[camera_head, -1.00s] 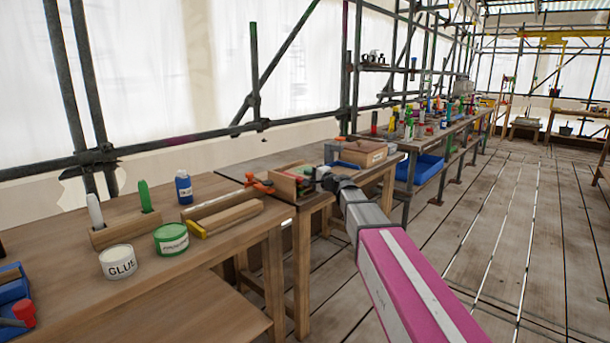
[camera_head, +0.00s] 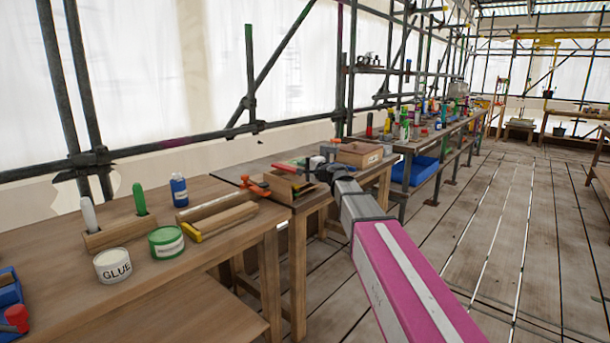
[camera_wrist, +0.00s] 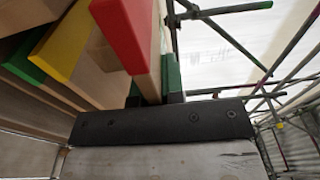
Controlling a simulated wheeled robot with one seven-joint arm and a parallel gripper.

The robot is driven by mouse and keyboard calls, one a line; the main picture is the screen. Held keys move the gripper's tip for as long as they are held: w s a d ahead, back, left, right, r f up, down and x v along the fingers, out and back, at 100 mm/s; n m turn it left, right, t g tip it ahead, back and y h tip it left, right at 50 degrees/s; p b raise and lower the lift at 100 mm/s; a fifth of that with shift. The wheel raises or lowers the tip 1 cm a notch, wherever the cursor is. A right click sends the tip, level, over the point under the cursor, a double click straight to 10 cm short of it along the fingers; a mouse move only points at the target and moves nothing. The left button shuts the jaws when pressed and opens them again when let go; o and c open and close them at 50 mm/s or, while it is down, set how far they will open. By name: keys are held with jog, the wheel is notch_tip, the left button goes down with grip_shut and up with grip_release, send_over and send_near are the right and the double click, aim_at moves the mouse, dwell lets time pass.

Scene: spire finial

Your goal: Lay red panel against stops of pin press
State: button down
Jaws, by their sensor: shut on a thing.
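A red panel (camera_head: 286,168) shows as a thin red strip just above the second bench, left of my gripper (camera_head: 325,174). In the wrist view the red panel (camera_wrist: 125,35) has a bare wood edge and stands between the fingers of my gripper (camera_wrist: 152,92), which is shut on it. Yellow (camera_wrist: 68,45) and green-edged (camera_wrist: 25,68) boards lie close to its left in the wrist view. I cannot tell for sure which fixture is the pin press; an orange clamp-like tool (camera_head: 256,187) sits on the bench left of the panel.
A wooden box (camera_head: 296,185) is below the panel. A brown block (camera_head: 360,153) stands behind my gripper. The near bench holds a glue tin (camera_head: 113,266), a green tin (camera_head: 166,242), a blue bottle (camera_head: 179,190) and a wooden piece with a yellow end (camera_head: 218,214). Floor to the right is clear.

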jog(key=s+a+r, duration=0.6)
jog(key=s, duration=0.2)
jog(key=w+d+m+t+h, duration=0.2)
jog(key=d+h, duration=0.4)
jog(key=d, duration=0.9)
jog(key=w+d+m+t+h, duration=0.3)
jog(key=d+m+h, duration=0.4)
jog(key=d, duration=0.9)
jog(key=shift+w+d+m+t, duration=0.2)
jog(key=shift+w+m+t, duration=0.15)
jog(key=shift+t, duration=0.15)
